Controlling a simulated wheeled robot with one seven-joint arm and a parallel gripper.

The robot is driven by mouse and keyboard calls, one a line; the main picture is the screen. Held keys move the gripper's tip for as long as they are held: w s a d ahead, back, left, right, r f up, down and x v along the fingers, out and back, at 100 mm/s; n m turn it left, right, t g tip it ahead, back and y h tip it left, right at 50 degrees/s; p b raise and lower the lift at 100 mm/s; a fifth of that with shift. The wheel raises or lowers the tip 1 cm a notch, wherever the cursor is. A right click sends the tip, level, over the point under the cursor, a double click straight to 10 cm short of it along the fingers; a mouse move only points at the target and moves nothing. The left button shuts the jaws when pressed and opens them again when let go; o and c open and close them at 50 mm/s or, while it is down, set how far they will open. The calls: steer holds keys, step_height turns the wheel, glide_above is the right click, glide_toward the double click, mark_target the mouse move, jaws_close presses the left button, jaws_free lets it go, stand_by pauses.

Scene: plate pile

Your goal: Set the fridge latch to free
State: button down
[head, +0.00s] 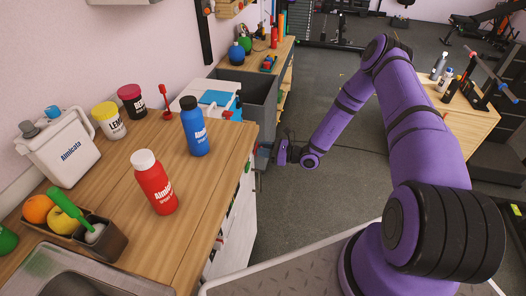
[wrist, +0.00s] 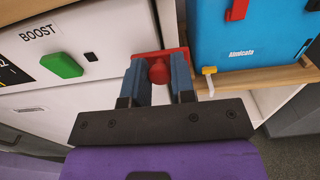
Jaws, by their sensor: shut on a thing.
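In the wrist view a red knob (wrist: 158,71) stands on a red base plate at the right edge of a white front panel (wrist: 110,20). I take the knob to be the latch, but no label on it is readable. My gripper (wrist: 157,78) is shut on the knob, with one blue-grey finger on each side of it. The fingers hide part of the base plate. In the head view my gripper (head: 268,154) is low at the front side of the wooden counter (head: 225,170), and the latch is too small to make out there.
A green block (wrist: 62,66) sits on the white panel under the word BOOST. A blue case (wrist: 235,40) stands on a wooden shelf to the right. Red (head: 155,182) and blue (head: 195,126) bottles stand on the counter. The grey floor (head: 300,220) beside the counter is open.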

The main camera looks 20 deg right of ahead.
steer(key=c, duration=0.9)
jaws_free()
steer(key=shift+w+d, duration=0.15)
steer(key=shift+c, duration=0.2)
steer(key=v, duration=1)
steer(key=shift+s+d, duration=0.25)
steer(key=shift+d, duration=0.1)
steer(key=shift+r, duration=0.1)
